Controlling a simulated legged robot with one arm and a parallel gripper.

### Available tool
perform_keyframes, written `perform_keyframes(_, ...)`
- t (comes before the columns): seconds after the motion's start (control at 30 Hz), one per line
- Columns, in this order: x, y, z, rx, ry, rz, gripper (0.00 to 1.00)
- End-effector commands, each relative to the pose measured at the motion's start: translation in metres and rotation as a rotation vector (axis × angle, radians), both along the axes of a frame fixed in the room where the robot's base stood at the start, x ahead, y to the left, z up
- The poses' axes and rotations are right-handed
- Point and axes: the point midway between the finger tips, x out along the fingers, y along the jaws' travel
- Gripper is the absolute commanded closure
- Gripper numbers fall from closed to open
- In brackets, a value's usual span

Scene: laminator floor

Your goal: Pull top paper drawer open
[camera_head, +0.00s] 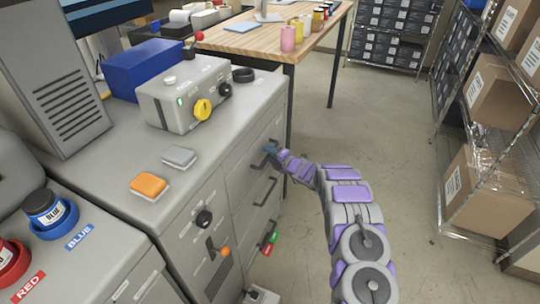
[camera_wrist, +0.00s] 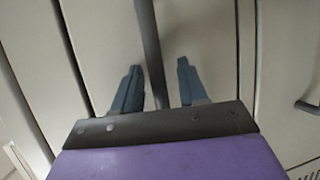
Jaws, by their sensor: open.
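The top paper drawer (camera_head: 247,160) is in the side of the grey cabinet and looks closed, flush with the front. Its dark bar handle (camera_head: 262,165) is partly hidden by my gripper (camera_head: 270,151), which is right at it. In the wrist view the dark handle bar (camera_wrist: 149,35) passes between the two blue fingers of my gripper (camera_wrist: 158,67). The fingers are apart, with a clear gap between the right finger and the bar. The left finger is closer to the bar; I cannot tell whether it touches.
A lower drawer handle (camera_head: 265,191) sits below, with green and red handles (camera_head: 269,243) further down. A control box with a yellow knob (camera_head: 202,110) stands on the cabinet. A wooden table (camera_head: 262,42) is behind. Shelves with cardboard boxes (camera_head: 487,193) line the right; the floor between is clear.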

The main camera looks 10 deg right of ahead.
Motion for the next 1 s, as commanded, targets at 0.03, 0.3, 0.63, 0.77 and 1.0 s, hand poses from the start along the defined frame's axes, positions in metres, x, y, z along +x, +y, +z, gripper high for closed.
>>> perform_keyframes(0.03, 0.0000, -0.0003, 0.0002, 0.000, 0.000, 0.000, 0.58)
perform_keyframes(0.3, -0.0001, -0.0002, 0.0000, 0.000, 0.000, 0.000, 0.75)
perform_keyframes(0.63, -0.0002, -0.0003, -0.0012, -0.001, 0.001, 0.000, 1.00)
perform_keyframes(0.77, -0.0003, -0.0002, -0.0017, 0.000, 0.002, 0.001, 1.00)
perform_keyframes(1.0, -0.0005, -0.0006, -0.0025, -0.001, 0.003, 0.001, 1.00)
